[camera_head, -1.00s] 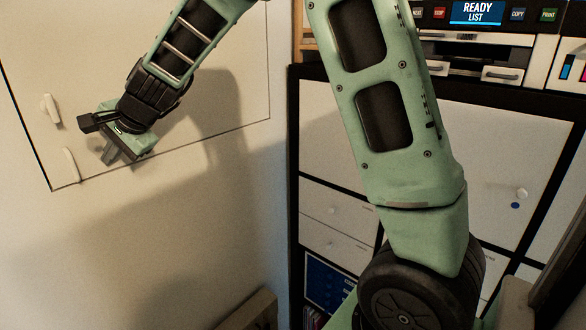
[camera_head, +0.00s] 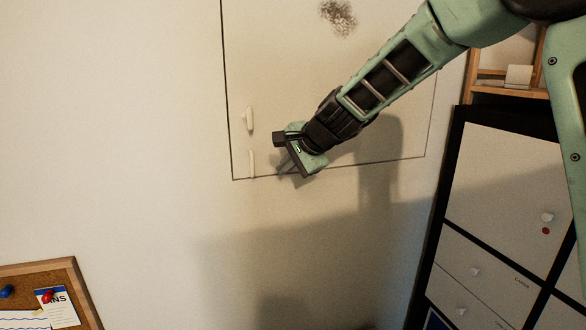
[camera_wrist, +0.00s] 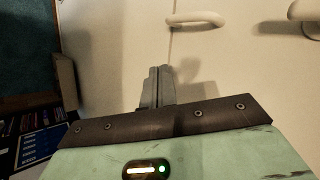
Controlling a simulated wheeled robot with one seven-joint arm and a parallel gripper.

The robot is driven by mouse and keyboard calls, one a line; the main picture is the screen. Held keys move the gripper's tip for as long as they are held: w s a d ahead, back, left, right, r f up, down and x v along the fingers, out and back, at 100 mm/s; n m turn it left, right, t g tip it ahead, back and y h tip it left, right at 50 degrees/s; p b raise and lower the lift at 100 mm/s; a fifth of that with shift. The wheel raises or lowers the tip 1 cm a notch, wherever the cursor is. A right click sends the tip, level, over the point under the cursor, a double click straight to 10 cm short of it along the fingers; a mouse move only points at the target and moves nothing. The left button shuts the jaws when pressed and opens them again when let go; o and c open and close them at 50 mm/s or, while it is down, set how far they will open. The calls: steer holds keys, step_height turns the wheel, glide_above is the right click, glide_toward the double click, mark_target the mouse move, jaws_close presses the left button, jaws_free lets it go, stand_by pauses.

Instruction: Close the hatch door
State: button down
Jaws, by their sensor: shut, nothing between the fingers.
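The hatch door (camera_head: 300,70) is a pale panel in the wall, outlined by a dark seam that is thickest along its left edge. It looks flush or nearly so; I cannot tell whether a small gap remains. Two white handles, an upper one (camera_head: 249,119) and a lower one (camera_head: 252,163), are near its lower left corner. My gripper (camera_head: 284,166) is right of the lower handle, near the bottom seam. In the wrist view, my gripper (camera_wrist: 158,72) is shut and empty, with a handle (camera_wrist: 195,19) beyond its fingertips. Contact with the panel is unclear.
A black-framed cabinet with white doors (camera_head: 505,190) stands at the right, with a wooden shelf (camera_head: 510,91) above it. A cork board (camera_head: 50,275) is at the lower left. The wall below the hatch is bare.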

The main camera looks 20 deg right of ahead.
steer(key=s+r, duration=0.7)
steer(key=s, duration=0.1)
steer(key=s+a+f+n+g+b, duration=0.25)
steer(key=s+a+f+n, duration=0.2)
steer(key=s+f, duration=0.3)
steer(key=s+a+f+n+g+b, duration=0.25)
steer(key=s+a+f+n, duration=0.2)
steer(key=s+f, duration=0.3)
steer(key=s+d+f+n+g+h+b, duration=0.1)
steer(key=s+d+f+n+b, duration=0.1)
steer(key=s+f+n, duration=0.3)
steer(key=s+d+f+n+g+h+b, duration=0.1)
steer(key=s+f+n, duration=0.5)
steer(key=s, duration=0.6)
steer(key=shift+s+d+f+n+g+h+b, duration=0.35)
steer(key=shift+f+g+h+b, duration=0.4)
steer(key=shift+f+b, duration=0.35)
steer(key=c, duration=2.1)
jaws_free()
steer(key=shift+r, duration=0.15)
steer(key=shift+c, duration=0.2)
